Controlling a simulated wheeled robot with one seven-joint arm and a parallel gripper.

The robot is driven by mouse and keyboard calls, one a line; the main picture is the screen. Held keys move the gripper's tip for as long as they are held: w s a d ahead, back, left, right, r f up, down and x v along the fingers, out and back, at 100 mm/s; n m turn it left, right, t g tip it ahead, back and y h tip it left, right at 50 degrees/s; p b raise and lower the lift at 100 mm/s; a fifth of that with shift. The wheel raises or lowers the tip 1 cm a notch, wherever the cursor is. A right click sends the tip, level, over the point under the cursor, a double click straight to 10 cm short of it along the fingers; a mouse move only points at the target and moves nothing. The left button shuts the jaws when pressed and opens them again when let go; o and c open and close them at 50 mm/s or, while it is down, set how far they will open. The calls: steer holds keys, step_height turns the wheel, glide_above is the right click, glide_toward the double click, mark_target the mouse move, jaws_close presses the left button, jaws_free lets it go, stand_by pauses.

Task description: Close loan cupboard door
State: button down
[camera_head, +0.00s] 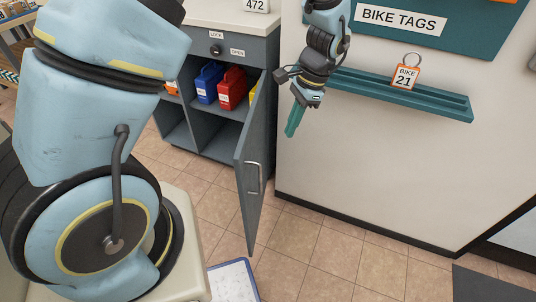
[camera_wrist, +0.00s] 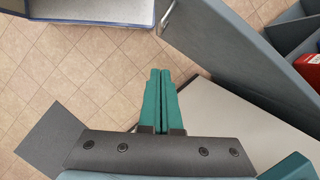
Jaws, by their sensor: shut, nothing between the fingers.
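The grey loan cupboard (camera_head: 228,42) stands at the back against the wall. Its door (camera_head: 251,175) hangs open, swung out toward me, with a metal bar handle on its face. The door also shows in the wrist view (camera_wrist: 235,50), at the upper right, with its handle at the top edge. My gripper (camera_head: 293,122) is in front of the wall, to the right of the door and above its handle in the head view. Its teal fingers (camera_wrist: 160,88) are shut together with nothing between them. They appear apart from the door.
Inside the cupboard are a blue case (camera_head: 208,83) and a red case (camera_head: 232,88). A teal shelf (camera_head: 400,93) with an orange bike tag (camera_head: 405,76) juts from the wall. A blue-edged tray or mat (camera_head: 232,281) lies on the floor near the door.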

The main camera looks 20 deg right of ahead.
steer(key=a+f+p, duration=0.2)
steer(key=a+f, duration=0.4)
steer(key=f, duration=0.2)
steer(key=shift+a+f, duration=0.15)
steer(key=shift+f, duration=0.2)
